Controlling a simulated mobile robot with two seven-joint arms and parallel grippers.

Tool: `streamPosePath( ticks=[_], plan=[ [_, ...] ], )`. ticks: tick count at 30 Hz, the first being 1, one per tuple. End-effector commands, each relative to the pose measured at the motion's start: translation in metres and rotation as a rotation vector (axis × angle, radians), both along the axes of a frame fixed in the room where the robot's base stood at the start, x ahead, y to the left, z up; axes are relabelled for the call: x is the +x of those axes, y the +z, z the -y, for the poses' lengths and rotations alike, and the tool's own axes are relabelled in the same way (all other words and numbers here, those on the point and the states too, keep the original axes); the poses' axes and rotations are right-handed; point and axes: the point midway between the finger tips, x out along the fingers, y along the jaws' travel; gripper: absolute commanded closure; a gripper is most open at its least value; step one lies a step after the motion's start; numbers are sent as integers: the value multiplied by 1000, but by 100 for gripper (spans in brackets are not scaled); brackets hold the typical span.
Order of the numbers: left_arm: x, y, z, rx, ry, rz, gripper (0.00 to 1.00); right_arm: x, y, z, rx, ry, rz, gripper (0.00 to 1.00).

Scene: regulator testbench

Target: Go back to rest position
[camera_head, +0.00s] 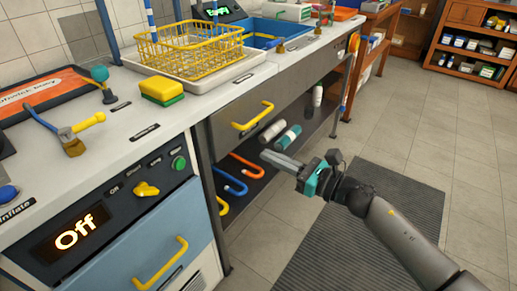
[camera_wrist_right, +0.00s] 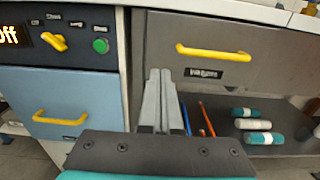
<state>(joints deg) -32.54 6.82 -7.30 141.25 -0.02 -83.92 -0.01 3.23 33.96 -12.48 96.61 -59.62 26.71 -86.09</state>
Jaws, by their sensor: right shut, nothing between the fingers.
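My right gripper (camera_head: 282,162) is shut and empty. In the head view its arm comes in from the lower right, and the fingers point left toward the open shelf below the grey drawer. In the right wrist view the gripper (camera_wrist_right: 160,90) shows its two grey fingers together, in front of the edge between the blue-fronted unit and the grey drawer. My left gripper does not show in either view.
The grey drawer has a yellow handle (camera_head: 252,116); the blue door has another yellow handle (camera_head: 160,264). Bottles (camera_head: 288,136) and hooked pipes (camera_head: 247,166) lie on the shelf. A yellow wire basket (camera_head: 190,48) stands on the counter. A dark mat (camera_head: 340,250) covers the floor.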

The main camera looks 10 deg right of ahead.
Motion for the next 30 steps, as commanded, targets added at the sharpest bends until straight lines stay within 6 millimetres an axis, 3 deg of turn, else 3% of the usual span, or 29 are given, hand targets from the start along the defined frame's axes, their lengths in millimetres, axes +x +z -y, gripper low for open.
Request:
streamPosePath(
  ticks=[10, 14, 17, 22, 26, 30],
  plan=[
    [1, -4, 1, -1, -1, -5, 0, -12, 0, 10, 3, 0, -1, 100],
    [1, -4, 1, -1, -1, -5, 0, -11, 4, 10, 91, -46, -36, 100],
    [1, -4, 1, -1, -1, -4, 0, -10, 10, 13, 271, -138, -111, 100],
    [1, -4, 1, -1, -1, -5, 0, -13, 11, 33, 730, -359, -312, 100],
    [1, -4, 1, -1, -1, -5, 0, -26, -5, 50, 1093, -533, -482, 100],
    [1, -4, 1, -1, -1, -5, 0, -51, -35, 63, 1474, -731, -669, 100]
  ],
)
